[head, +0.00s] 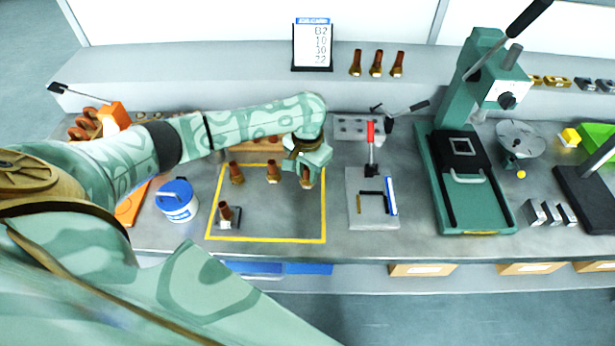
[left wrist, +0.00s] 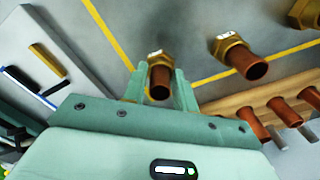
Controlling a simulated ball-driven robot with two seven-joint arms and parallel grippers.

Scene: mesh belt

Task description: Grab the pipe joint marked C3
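Several copper pipe joints with brass hex nuts stand inside the yellow-taped square on the bench. My left gripper (head: 306,172) is low over the rightmost joint (head: 308,184). In the left wrist view this joint (left wrist: 160,82) is between the two fingers of the gripper (left wrist: 161,88), pipe end toward the camera. A white mark shows on its nut, too small to read. I cannot tell whether the fingers press on it. Other joints stand to the left, a middle one (head: 273,173) and a left one (head: 236,173). My right gripper is out of view.
A joint (head: 226,211) sits in a small dark holder at the square's front left. A wooden rack (head: 262,146) of joints is behind. A grey plate with a red-handled clamp (head: 370,150) is to the right, then a green press (head: 470,215). A blue-lidded tub (head: 177,205) is left.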

